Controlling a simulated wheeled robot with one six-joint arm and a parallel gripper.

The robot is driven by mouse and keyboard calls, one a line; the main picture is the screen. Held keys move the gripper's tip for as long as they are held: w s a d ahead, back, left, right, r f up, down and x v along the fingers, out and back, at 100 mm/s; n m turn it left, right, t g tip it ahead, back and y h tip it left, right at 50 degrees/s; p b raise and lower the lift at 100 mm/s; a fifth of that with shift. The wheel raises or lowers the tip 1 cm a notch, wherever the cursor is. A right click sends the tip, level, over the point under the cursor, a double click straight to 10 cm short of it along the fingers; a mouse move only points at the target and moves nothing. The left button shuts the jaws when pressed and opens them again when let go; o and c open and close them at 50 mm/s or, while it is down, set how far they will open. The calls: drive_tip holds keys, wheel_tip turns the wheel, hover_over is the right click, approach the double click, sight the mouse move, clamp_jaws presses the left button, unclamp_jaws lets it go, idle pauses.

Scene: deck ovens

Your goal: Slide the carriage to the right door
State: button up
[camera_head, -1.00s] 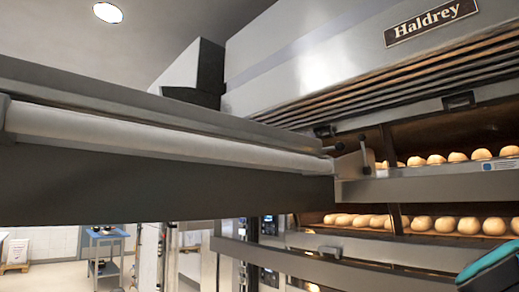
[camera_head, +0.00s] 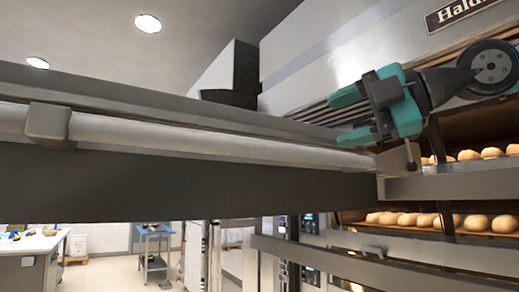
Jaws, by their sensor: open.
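A long grey beam with a pale roller (camera_head: 215,141) crosses the view from the left, in front of the oven. It looks like the carriage, but I cannot tell for sure. At its right end is a grey end block (camera_head: 394,164) with a small dark-tipped lever (camera_head: 410,155). My gripper (camera_head: 345,117) has teal fingers, open and pointing left. It appears just above the roller's right end and holds nothing. I cannot tell whether the lower finger touches the beam. No door can be clearly picked out as the right door.
The oven, with a "Haldrey" sign (camera_head: 462,12), stands behind at the right. Rows of bread rolls (camera_head: 473,223) show in its two open decks. A grey horizontal bar (camera_head: 350,259) runs below. A blue-topped cart (camera_head: 153,232) and a worktable (camera_head: 30,243) stand at the back left.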

sight(265, 146)
drive_tip(key=p+x, duration=0.5)
drive_tip(key=x, duration=1.1)
drive_tip(key=shift+w+a+f, duration=0.2)
drive_tip(key=shift+a, duration=0.15)
clamp_jaws()
drive_tip(key=shift+d+f, duration=0.1)
drive_tip(key=shift+f, duration=0.05)
